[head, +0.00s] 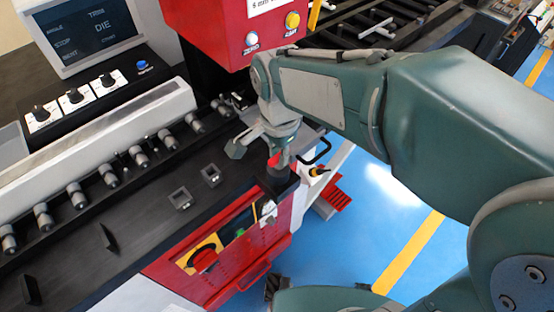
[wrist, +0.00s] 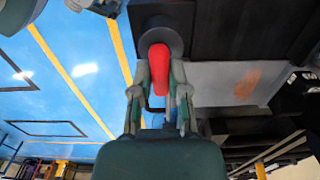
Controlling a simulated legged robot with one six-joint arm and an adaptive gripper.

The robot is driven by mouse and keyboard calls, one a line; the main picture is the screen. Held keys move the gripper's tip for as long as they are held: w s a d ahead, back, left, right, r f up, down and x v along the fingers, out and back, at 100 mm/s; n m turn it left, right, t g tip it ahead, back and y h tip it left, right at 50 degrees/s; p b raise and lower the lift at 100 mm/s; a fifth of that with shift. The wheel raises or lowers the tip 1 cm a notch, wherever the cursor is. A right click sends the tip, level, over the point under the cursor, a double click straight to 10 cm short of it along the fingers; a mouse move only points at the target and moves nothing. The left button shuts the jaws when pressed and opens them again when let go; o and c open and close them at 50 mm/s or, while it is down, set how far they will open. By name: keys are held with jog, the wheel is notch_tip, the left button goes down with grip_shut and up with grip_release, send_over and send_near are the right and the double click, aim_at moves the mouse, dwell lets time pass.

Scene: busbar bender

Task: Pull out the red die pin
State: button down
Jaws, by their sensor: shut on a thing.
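The red die pin (wrist: 160,68) shows in the wrist view as a rounded red grip coming out of a dark round socket (wrist: 160,30). My gripper (wrist: 159,78) has its two fingers on either side of the red grip and is shut on it. In the head view the red pin (head: 274,160) shows as a small red patch under my gripper (head: 262,148), just above the dark round socket at the machine's corner. The rest of the pin is hidden by the fingers and the socket. I cannot tell how deep it sits.
A red front panel with a round red button (head: 205,260) is below the corner. A black curved handle (head: 316,152) stands right beside my gripper. The red machine head (head: 225,30) is behind. Blue floor (head: 385,215) is clear to the right.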

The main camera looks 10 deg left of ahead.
jog(key=shift+r, duration=1.7)
jog(key=shift+r, duration=2.45)
